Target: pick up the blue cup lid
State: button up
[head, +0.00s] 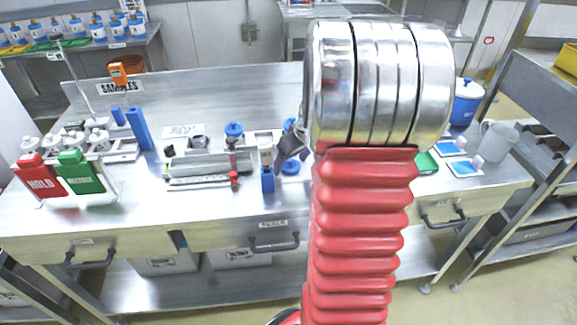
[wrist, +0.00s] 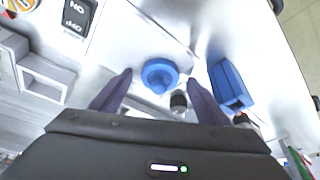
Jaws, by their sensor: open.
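The blue cup lid (wrist: 160,73) is round with a raised knob and lies on a pale flat surface. It shows between and just beyond my open fingertips in the wrist view. My gripper (wrist: 160,79) is open, with dark fingers on either side of the lid in the picture. Nothing is held, and the height gap to the lid cannot be told. In the head view, my gripper (head: 284,148) is partly hidden behind my arm, above a blue round piece (head: 291,166) that looks like the lid.
A blue block (wrist: 231,86) stands right of the lid in the wrist view. A dark knob (wrist: 179,101) is near the right finger. A grey open frame (wrist: 42,78) is at left. On the bench (head: 140,215), red and green signs stand left, and a clear jug (head: 497,141) stands right.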

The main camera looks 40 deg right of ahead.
aim_at(292, 161)
jog(key=shift+c, duration=0.3)
jog(key=c, duration=1.2)
jog(key=shift+o, duration=0.2)
notch_tip(292, 161, up, 10)
jog(key=shift+f, duration=0.2)
jog(key=shift+r, duration=0.2)
jog(key=shift+s, duration=0.1)
